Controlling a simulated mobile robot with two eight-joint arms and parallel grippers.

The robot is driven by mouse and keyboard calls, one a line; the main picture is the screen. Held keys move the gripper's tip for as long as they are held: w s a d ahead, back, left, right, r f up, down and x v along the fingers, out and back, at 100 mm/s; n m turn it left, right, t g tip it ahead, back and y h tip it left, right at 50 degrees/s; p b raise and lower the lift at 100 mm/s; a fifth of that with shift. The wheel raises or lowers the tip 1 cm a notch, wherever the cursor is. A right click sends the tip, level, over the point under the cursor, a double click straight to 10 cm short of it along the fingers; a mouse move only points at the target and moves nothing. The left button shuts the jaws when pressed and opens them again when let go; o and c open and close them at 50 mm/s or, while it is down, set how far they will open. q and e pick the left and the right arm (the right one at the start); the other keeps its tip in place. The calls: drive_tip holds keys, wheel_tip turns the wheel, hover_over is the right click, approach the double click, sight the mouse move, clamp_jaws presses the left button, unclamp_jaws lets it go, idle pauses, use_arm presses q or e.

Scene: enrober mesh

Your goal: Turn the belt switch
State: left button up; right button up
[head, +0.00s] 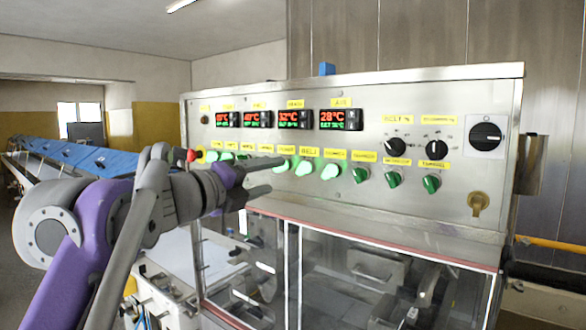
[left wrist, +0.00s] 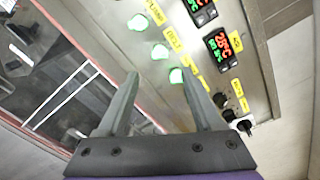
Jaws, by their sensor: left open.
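The belt switch (head: 304,168) is a lit green knob under a yellow label reading BELT, in the lower row of the steel control panel (head: 450,95). In the left wrist view the belt switch (left wrist: 160,52) shows beyond the fingertips, roughly between them, with other lit green knobs on either side. My left gripper (head: 276,175) is open and empty, its fingers pointing at the panel left of the switch in the head view. It also shows in the left wrist view (left wrist: 159,75). I see no contact with the switch. My right gripper is not in view.
Red and green displays (head: 341,119) sit above the knob row. Unlit green knobs (head: 393,180), black dials (head: 395,147) and a large black rotary switch (head: 487,136) lie to the right. Clear machine windows (head: 340,280) are below. A blue conveyor (head: 80,155) runs at left.

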sight(300, 169)
use_arm(q)
drive_tip(key=p+x, duration=0.1)
drive_tip(key=x, duration=0.8)
drive_tip(key=shift+w+d+p, duration=0.25)
drive_tip(key=shift+p, duration=0.1)
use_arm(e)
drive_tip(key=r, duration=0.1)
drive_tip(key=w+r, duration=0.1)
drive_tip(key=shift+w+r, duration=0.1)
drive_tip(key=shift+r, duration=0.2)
use_arm(q)
clamp_jaws()
